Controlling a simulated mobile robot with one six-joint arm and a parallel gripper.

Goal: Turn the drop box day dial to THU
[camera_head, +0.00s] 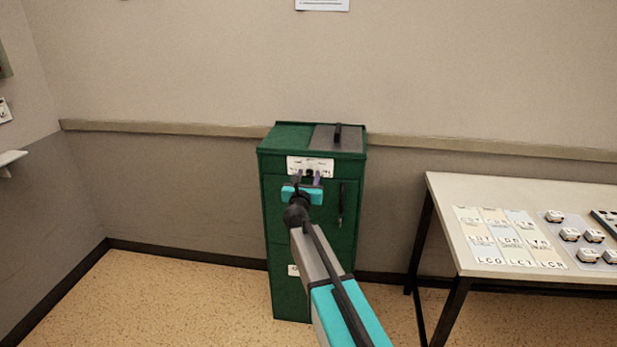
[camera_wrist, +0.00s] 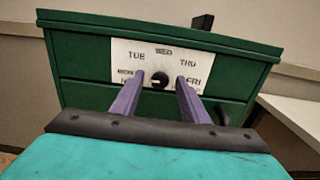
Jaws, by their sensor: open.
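The green drop box (camera_head: 279,220) stands against the back wall in the head view, and its upper front fills the wrist view (camera_wrist: 85,95). A white day plate (camera_head: 325,165) on its front reads TUE, WED, THU and FRI in the wrist view (camera_wrist: 205,62); the lettering at lower left is partly hidden. The small black dial (camera_wrist: 160,80) sits at the plate's lower middle, below WED. Its pointer direction is too small to tell. My gripper (camera_wrist: 158,88) is open, its two purple fingers reaching toward the plate on either side of the dial. Contact cannot be told.
A black handle (camera_head: 341,203) is on the box front, right of my gripper. Another handle (camera_head: 338,134) stands on the lid. A table (camera_head: 445,205) with cards and small white objects stands at right. Floor (camera_head: 170,290) left of the box is clear.

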